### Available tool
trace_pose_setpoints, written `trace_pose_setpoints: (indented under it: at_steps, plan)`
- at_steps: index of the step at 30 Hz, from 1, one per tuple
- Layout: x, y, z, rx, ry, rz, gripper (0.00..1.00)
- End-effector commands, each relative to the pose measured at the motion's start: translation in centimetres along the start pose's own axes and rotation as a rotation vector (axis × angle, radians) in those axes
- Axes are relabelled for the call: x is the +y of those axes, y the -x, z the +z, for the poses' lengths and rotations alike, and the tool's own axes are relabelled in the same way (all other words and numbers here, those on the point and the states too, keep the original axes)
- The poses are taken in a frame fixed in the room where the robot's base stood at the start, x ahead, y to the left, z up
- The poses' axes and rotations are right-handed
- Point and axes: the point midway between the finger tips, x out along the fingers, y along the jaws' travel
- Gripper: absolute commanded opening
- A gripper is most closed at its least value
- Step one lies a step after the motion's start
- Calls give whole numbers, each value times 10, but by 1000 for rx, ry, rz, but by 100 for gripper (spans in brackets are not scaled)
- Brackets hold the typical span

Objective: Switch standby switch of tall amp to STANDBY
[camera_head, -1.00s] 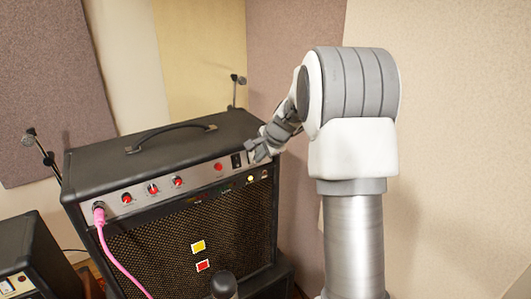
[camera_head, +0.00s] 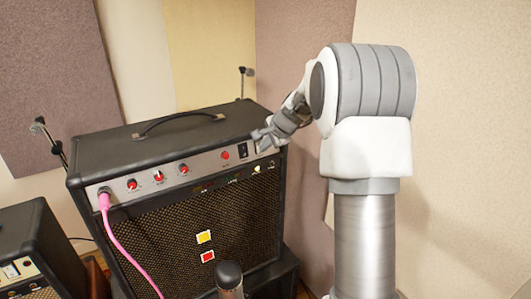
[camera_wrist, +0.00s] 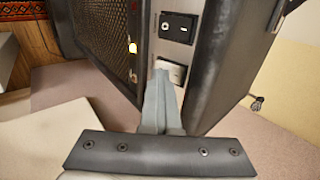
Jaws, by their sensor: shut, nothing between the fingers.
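The tall amp (camera_head: 150,155) is black with a carry handle on top and a silver control panel along its upper front edge. A black rocker switch (camera_head: 243,150) sits near the panel's right end, and it shows in the wrist view (camera_wrist: 178,27). A pale switch (camera_head: 258,147) lies to its right, and it shows in the wrist view (camera_wrist: 172,72). Labels are too small to read. My gripper (camera_head: 261,138) is shut and empty, its tips close to the pale switch. In the wrist view my shut fingers (camera_wrist: 161,76) partly cover that switch; contact is unclear.
A pink cable (camera_head: 118,245) runs from the panel's left jack. Red knobs (camera_head: 158,176) line the panel. A smaller amp (camera_head: 35,245) stands at lower left. Microphone stands (camera_head: 45,140) are behind. A dark cylindrical object (camera_head: 230,275) stands in front. Padded walls are close behind my arm.

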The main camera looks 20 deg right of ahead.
Motion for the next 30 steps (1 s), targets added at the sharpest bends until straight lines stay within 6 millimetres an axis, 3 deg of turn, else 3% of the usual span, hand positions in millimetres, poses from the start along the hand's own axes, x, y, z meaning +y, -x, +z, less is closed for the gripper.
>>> trace_pose_setpoints:
  at_steps: [1,8,30]
  plan:
    - [4,-7,0,1,0,-14,0]
    - [5,-10,1,0,1,-39,0]
    - [-11,6,2,0,2,-42,0]
